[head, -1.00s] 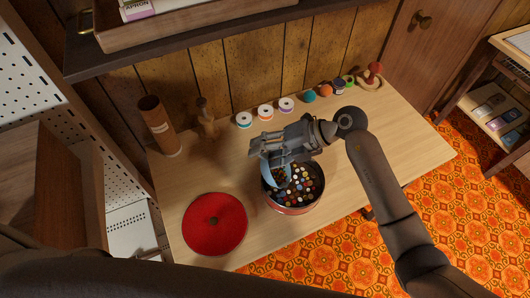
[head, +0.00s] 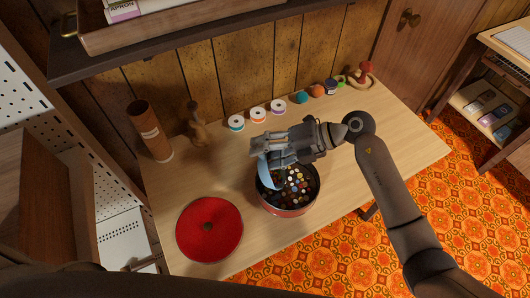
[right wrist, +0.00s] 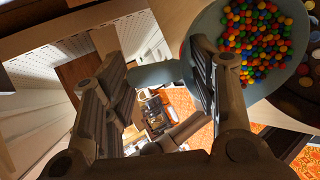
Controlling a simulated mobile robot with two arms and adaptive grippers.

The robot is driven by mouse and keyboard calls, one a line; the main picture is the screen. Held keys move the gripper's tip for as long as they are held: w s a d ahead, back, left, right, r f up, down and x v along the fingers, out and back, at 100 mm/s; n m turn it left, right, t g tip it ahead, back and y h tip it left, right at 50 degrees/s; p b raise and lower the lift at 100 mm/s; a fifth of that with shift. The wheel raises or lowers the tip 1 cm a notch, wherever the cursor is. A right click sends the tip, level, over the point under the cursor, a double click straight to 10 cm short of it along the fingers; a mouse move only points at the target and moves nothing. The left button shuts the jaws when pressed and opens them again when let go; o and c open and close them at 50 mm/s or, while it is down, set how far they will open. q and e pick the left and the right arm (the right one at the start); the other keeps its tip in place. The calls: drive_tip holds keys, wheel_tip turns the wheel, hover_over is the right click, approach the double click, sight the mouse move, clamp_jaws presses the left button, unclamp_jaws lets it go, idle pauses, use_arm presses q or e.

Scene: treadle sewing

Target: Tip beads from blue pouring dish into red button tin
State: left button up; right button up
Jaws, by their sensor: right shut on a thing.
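The blue pouring dish (head: 265,173) is tilted over the left side of the red button tin (head: 287,211). My right gripper (head: 266,152) is shut on the dish's handle (right wrist: 152,74), which shows between its fingers in the right wrist view. Many coloured beads (right wrist: 255,42) lie in the dish (right wrist: 199,38) there. The tin is open, stands on the table and holds mixed buttons (head: 297,185). The dish and gripper hide part of its inside. I cannot tell whether any beads have fallen into it. My left gripper is not in view.
Table right of the tin is clear.

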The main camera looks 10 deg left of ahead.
drive_tip(key=shift+w+d+r+y+b, duration=0.1)
drive_tip(key=shift+d+r+y+b, duration=0.05)
drive_tip(key=shift+d+y+b, duration=0.45)
drive_tip(key=shift+d+r+y+b, duration=0.15)
drive_tip(key=shift+d+y+b, duration=0.15)
drive_tip(key=shift+y+b, duration=0.35)
idle(1.7)
drive_tip(key=shift+d+y+b, duration=0.35)
drive_tip(key=shift+d+b, duration=0.2)
drive_tip(key=shift+b, duration=0.55)
idle(3.9)
